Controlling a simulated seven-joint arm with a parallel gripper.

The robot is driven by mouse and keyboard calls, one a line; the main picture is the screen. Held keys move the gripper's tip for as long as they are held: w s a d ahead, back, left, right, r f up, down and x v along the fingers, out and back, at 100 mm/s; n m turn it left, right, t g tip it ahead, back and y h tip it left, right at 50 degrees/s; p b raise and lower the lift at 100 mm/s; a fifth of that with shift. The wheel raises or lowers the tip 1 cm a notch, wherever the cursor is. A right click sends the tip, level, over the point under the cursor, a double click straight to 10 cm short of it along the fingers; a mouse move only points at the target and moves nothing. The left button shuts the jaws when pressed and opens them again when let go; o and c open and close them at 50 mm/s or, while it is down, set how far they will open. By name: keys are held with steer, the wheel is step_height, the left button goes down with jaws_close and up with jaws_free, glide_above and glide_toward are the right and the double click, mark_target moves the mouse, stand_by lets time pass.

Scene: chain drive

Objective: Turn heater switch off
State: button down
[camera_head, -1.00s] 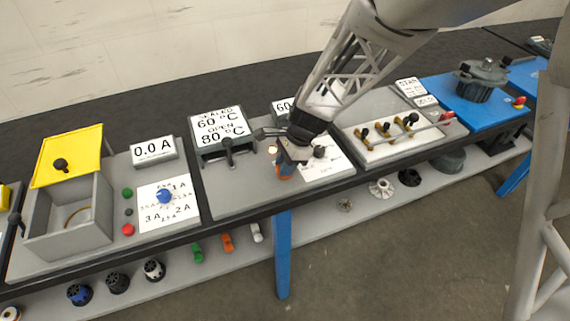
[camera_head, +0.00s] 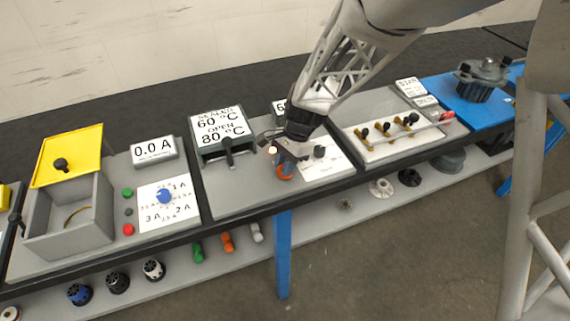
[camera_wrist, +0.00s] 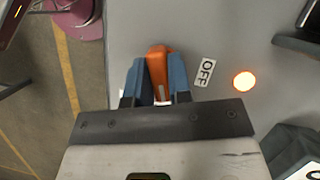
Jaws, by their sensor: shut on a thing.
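The heater switch is an orange lever (camera_wrist: 157,67) on the grey panel. In the wrist view my gripper (camera_wrist: 156,80) has its two blue fingers shut on the lever, one on each side. A white OFF label (camera_wrist: 205,72) is on the panel just right of the lever, and a lit orange lamp (camera_wrist: 244,81) is further right. In the head view my gripper (camera_head: 286,163) is low over the front of the middle panel, with the orange switch (camera_head: 284,173) at its fingertips. The lever's base is partly hidden by the fingers.
A sign reading 60 °C and 80 °C (camera_head: 217,126) stands behind and left of my gripper. A white plate with a dark knob (camera_head: 319,152) is close on the right. Left is a station with a yellow lid (camera_head: 68,155). The bench's front edge is near.

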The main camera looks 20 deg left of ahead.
steer(key=n+h, duration=0.1)
steer(key=n, duration=0.2)
steer(key=n+h, duration=0.1)
steer(key=n, duration=0.3)
steer(key=shift+h, duration=0.4)
steer(key=n+h, duration=0.1)
steer(key=n, duration=0.2)
steer(key=n+t+h, duration=0.1)
steer(key=n, duration=0.3)
steer(key=c, duration=1)
jaws_free()
steer(key=shift+c, duration=0.2)
steer(key=shift+r, duration=0.1)
steer(key=v, duration=0.7)
steer(key=shift+a+r, duration=0.25)
steer(key=shift+r, duration=0.05)
steer(key=shift+w+h, duration=0.1)
steer(key=shift+h, duration=0.2)
